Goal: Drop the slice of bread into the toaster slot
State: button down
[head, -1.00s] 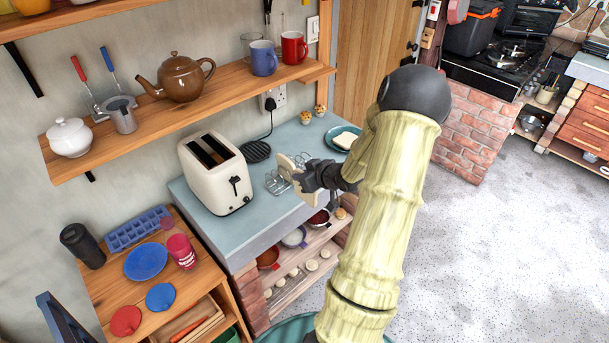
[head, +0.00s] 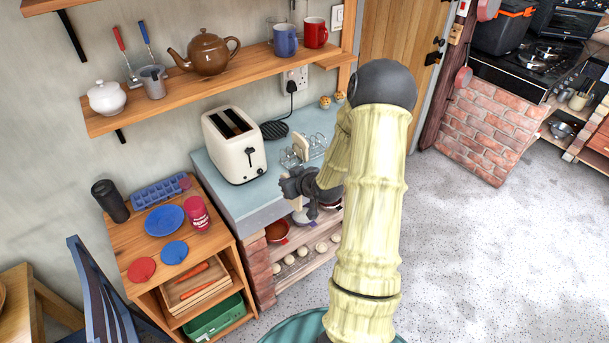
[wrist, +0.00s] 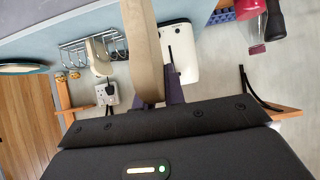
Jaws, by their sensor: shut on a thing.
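The cream toaster (head: 233,150) stands on the blue-grey counter, its dark slots on top and lever facing the front. It also shows in the wrist view (wrist: 180,55). My gripper (head: 290,185) is at the counter's front edge, right of and in front of the toaster. In the wrist view it is shut on a tan slice of bread (wrist: 142,45), seen edge-on, apart from the toaster. In the head view this slice is mostly hidden by the gripper. Another slice (head: 301,146) stands in the wire toast rack (head: 317,146) behind the gripper.
A wooden shelf (head: 185,97) with a teapot (head: 207,55) and mugs runs above the toaster. A lower wooden cabinet (head: 140,243) stands left of the counter (head: 232,200). A plate edge (wrist: 20,68) shows in the wrist view.

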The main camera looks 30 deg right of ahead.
jog(key=s+a+f, duration=0.1)
jog(key=a+f, duration=0.4)
jog(key=a, duration=0.3)
jog(key=s+a+f+m+h, duration=0.1)
jog(key=a+f, duration=0.3)
jog(key=a, duration=0.5)
jog(key=shift+s+a+f, duration=0.25)
jog(key=shift+f, duration=0.1)
